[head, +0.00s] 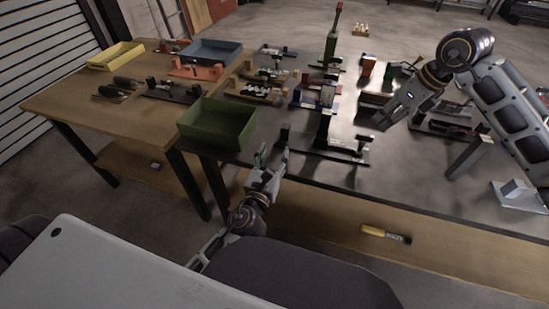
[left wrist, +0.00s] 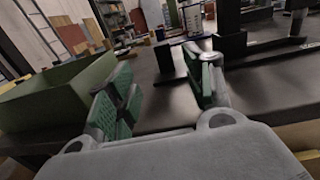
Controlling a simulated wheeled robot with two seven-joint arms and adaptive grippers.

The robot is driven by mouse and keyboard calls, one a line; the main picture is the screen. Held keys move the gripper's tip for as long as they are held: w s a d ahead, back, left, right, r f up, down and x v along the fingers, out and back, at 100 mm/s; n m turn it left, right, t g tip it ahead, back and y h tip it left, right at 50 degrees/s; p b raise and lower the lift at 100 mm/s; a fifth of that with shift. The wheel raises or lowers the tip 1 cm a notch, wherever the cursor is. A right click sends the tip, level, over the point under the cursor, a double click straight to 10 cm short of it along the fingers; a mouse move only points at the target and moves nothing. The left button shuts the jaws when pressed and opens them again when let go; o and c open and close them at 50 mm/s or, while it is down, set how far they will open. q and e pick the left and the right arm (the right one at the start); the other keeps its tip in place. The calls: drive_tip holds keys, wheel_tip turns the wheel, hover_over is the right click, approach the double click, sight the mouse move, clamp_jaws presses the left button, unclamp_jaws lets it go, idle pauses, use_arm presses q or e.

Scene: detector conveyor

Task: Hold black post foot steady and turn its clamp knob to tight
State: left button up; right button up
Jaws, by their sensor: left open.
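The black post foot (head: 322,151) lies near the table's front edge, with a dark upright post (head: 325,125) on it. A dark knob-like part (head: 362,142) stands at its right end; I cannot tell how tight it is. In the left wrist view the foot (left wrist: 262,49) and the knob-like part (left wrist: 298,22) show at upper right. My left gripper (head: 270,158) is open and empty at the table's front edge, left of the post and apart from it; its green pads (left wrist: 160,98) are spread. My right gripper (head: 382,116) hangs right of the post, its jaw gap unclear.
A green bin (head: 218,125) stands left of my left gripper. A small dark upright block (head: 284,134) stands just beyond the gripper. Several coloured fixtures crowd the table behind. A yellow-black tool (head: 386,234) lies on the lower shelf.

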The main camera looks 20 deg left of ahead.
sight(284, 132)
use_arm(q)
drive_tip(key=shift+s+d+f, duration=0.15)
drive_tip(key=shift+d+f, duration=0.05)
drive_tip(key=shift+d, duration=0.05)
idle(0.4)
drive_tip(key=shift+w+a, duration=0.2)
drive_tip(key=shift+w, duration=3.25)
drive_tip(key=shift+w+a, duration=0.15)
drive_tip(key=shift+w, duration=3.3)
clamp_jaws()
use_arm(e)
drive_tip(key=shift+c, duration=0.5)
drive_tip(key=shift+r, duration=0.1)
